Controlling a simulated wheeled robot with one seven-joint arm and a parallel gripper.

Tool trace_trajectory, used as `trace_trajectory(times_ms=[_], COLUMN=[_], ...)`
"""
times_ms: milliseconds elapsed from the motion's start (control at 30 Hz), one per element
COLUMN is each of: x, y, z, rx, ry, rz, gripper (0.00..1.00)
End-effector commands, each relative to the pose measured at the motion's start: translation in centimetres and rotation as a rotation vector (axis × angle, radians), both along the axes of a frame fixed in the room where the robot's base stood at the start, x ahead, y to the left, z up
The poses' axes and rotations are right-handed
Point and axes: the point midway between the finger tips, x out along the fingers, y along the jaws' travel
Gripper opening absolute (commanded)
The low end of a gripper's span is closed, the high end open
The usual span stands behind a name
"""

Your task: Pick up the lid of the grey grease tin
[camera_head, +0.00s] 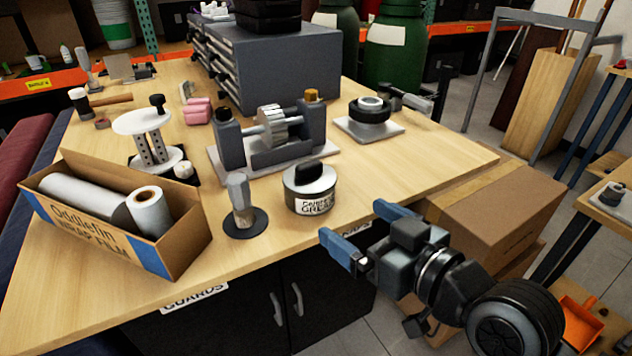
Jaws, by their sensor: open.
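The grey grease tin (308,204) stands upright on the wooden workbench near its front edge, with a label reading GREASE on its side. Its lid (304,183) is on top, a pale disc with a black knob (309,172). My gripper (360,235) is to the right of the tin and nearer to me, at the front edge of the bench. Its two blue fingers are spread apart with nothing between them. The gripper is apart from the tin and lid.
A metal post on a black disc (244,223) stands close left of the tin. A shaft in a grey cradle (273,155) is behind it. A cardboard box of wrap film (176,249) is at left. Bare bench top lies right of the tin; cardboard boxes (500,212) stand beyond the edge.

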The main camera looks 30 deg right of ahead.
Motion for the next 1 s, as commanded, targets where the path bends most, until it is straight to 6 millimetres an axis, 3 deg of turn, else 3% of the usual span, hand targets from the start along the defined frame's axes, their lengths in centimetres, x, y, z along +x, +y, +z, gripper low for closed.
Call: trace_trajectory(times_ms=[367,767,1000], x=[3.8,7.2,10.4], y=[0.4,1.2,2.0], z=[4.2,4.0,3.6], rx=[-0.017,-0.018,-0.017], ry=[-0.036,-0.034,-0.034], rz=[0.070,0.078,0.077], gripper=[1.00,1.00,1.00])
